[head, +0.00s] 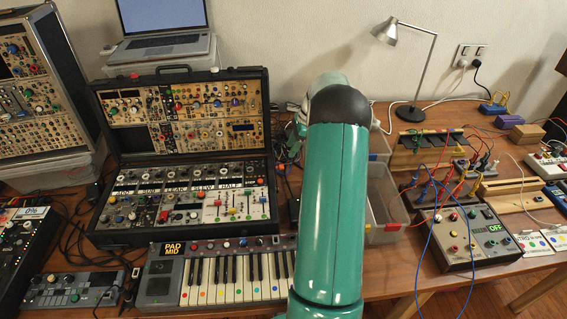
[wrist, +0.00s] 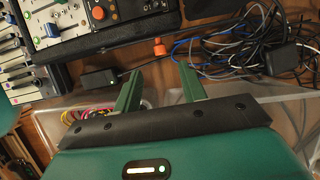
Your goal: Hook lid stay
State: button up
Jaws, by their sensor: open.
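The black synth case (head: 180,236) stands open on the table in the head view, its lid (head: 185,77) raised and leaning back, with modules in both halves. Its edge (wrist: 120,50) crosses the upper left of the wrist view. A small orange piece (wrist: 159,48) shows just beyond that edge; I cannot tell whether it belongs to the lid stay. No lid stay is clearly visible in the head view. My gripper (wrist: 160,88) is open, with nothing between its two green fingers, and the orange piece lies ahead of the gap. My arm hides the gripper in the head view.
Black and blue cables (wrist: 250,45) and a black adapter (wrist: 98,78) lie beside the case. A clear bin (head: 384,198) stands right of my arm. A keyboard (head: 168,284) sits in front of the case, a laptop (head: 160,48) behind it, a lamp (head: 418,75) at the back.

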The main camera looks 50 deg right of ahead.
jog(key=x, duration=0.8)
jog(key=shift+w+a+f, duration=0.1)
jog(key=shift+f, duration=0.1)
jog(key=shift+c, duration=0.3)
grip_shut()
